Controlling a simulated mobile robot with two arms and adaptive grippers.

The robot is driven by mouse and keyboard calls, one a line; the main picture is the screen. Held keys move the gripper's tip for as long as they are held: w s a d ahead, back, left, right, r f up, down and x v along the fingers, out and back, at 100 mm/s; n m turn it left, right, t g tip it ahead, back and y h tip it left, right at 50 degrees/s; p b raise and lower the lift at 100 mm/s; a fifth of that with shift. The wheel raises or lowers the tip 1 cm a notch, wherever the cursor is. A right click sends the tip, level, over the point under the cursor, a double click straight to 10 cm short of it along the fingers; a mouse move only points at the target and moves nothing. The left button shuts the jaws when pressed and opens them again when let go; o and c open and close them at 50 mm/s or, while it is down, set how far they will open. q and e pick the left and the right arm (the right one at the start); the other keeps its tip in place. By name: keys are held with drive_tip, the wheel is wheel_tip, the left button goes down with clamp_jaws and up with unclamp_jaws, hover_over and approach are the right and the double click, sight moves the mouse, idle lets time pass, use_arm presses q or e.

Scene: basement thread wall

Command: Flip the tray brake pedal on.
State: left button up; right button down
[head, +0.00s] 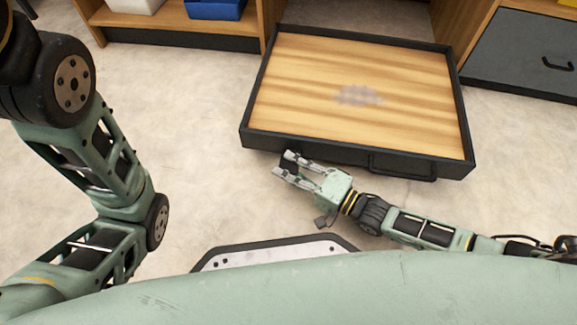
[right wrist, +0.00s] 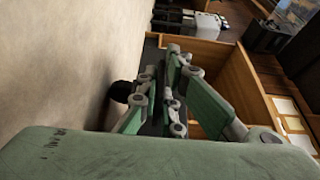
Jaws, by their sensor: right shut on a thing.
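The tray (head: 310,88) is a wide pulled-out drawer with a wood-grain bottom, a dark rim and a dark handle (head: 403,168) on its front. My right gripper (head: 285,166) is just in front of the tray's front face, left of the handle, its fingers pointing left. It is shut on a small dark piece, probably the brake pedal (head: 289,161), mostly hidden by the fingers. In the right wrist view a dark rounded end (right wrist: 121,92) shows beside the finger links (right wrist: 160,95). The pedal's position cannot be made out. My left gripper is out of view.
A wooden shelf (head: 170,22) with a blue bin (head: 215,8) and a white bin stands at the back left. A dark drawer front (head: 525,55) is at the right. Pale floor lies bare left of the tray.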

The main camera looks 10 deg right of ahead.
idle(0.3)
drive_tip(key=shift+f, duration=0.15)
drive_tip(key=shift+f+n+b, duration=0.35)
drive_tip(key=shift+n+b, duration=0.05)
drive_tip(key=shift+b, duration=0.05)
drive_tip(key=shift+f+n+t+y+b, duration=0.3)
drive_tip(key=shift+f+n+y+b, duration=0.15)
drive_tip(key=shift+n, duration=0.35)
drive_tip(key=shift+r, duration=0.2)
drive_tip(key=c, duration=1.9)
unclamp_jaws()
